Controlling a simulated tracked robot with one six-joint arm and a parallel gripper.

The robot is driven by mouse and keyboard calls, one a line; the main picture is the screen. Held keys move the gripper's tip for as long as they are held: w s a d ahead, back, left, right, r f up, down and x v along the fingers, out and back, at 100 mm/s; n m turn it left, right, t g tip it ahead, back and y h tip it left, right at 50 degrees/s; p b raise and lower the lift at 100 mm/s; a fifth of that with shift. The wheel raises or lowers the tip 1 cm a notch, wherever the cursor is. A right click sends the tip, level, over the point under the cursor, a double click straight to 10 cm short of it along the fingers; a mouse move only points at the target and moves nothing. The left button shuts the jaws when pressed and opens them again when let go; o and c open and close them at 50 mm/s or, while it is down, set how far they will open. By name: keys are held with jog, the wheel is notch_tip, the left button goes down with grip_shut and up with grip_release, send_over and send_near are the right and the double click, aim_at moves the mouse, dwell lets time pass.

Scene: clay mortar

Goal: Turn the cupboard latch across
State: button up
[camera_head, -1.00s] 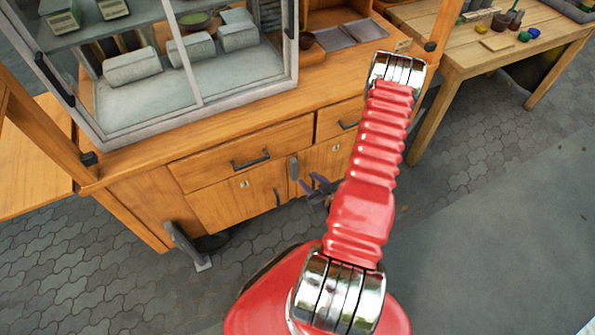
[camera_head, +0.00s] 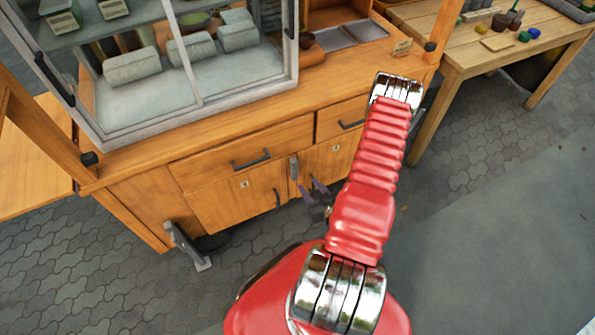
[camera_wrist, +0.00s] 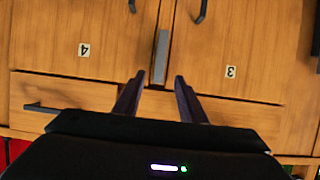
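The cupboard latch (camera_head: 294,167) is a small grey bar on the wooden cupboard front, standing upright over the seam between two doors. It also shows in the wrist view (camera_wrist: 161,56), upright between the door marked 4 (camera_wrist: 60,45) and the door marked 3 (camera_wrist: 235,45). My gripper (camera_head: 316,183) is in front of the doors, just right of and below the latch in the head view. In the wrist view my gripper (camera_wrist: 159,78) is open and empty, its two dark fingers apart, one on each side of the latch's near end. Whether they touch it cannot be told.
Dark door handles (camera_wrist: 202,10) flank the seam. Drawers with dark handles (camera_head: 250,160) lie above the doors. A glass display case (camera_head: 190,60) stands on the counter (camera_head: 150,150). A wooden table (camera_head: 480,62) stands at the right. Paved floor is free in front.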

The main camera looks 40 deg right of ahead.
aim_at(296, 170)
jog(key=x, duration=1.2)
jog(key=shift+w, duration=0.15)
jog(key=shift+c, duration=0.7)
grip_shut()
jog(key=shift+d+r, duration=0.1)
jog(key=shift+d, duration=0.15)
jog(key=shift+a, duration=0.1)
